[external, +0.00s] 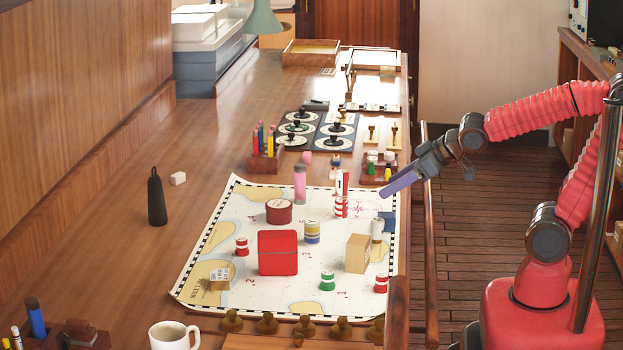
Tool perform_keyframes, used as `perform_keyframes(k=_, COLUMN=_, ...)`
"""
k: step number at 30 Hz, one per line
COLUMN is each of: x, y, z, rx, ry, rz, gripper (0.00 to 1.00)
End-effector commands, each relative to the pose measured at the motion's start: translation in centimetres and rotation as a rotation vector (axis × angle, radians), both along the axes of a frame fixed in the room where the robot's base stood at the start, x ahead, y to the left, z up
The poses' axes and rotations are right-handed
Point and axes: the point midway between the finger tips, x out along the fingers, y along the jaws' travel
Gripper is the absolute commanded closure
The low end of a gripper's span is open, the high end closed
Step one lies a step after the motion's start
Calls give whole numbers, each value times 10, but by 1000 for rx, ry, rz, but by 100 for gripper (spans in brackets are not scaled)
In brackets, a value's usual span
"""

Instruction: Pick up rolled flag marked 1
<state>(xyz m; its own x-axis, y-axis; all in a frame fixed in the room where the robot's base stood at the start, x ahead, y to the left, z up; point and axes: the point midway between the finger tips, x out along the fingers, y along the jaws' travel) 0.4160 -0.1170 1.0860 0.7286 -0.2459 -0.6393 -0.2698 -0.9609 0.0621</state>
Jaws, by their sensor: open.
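A tall red-and-white rolled flag (341,204) stands upright on the chart, toward its far right part. A small dark mark on its white upper part looks like a 1, but it is too small to be sure. My gripper (387,192) is open and empty. It reaches in from the right at the table's right edge, to the right of this flag in the picture and apart from it.
A red box (278,253), a dark red round tin (279,212), a tan block (357,254) and a pink-grey cylinder (300,184) stand on the chart (205,262). A wooden rack (378,168) lies behind my gripper. A rail (430,240) runs along the table's right side.

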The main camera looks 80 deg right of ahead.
Motion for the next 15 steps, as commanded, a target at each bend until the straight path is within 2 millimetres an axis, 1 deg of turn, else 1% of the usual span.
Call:
perform_keyframes(k=1, x=7, y=-11, z=-2, rx=-7, ry=-27, rz=-16, gripper=49)
perform_keyframes(k=3, x=17, y=-24, z=-1, rx=-15, ry=-74, rz=-30, gripper=49)
perform_keyframes(k=9, x=39, y=-56, z=0, rx=-30, ry=-202, rz=-49, gripper=49)
perform_keyframes(k=12, x=46, y=-67, z=1, rx=-31, ry=-255, rz=-49, gripper=49)
perform_keyframes(k=15, x=50, y=-72, z=2, rx=-29, ry=-289, rz=-47, gripper=49)
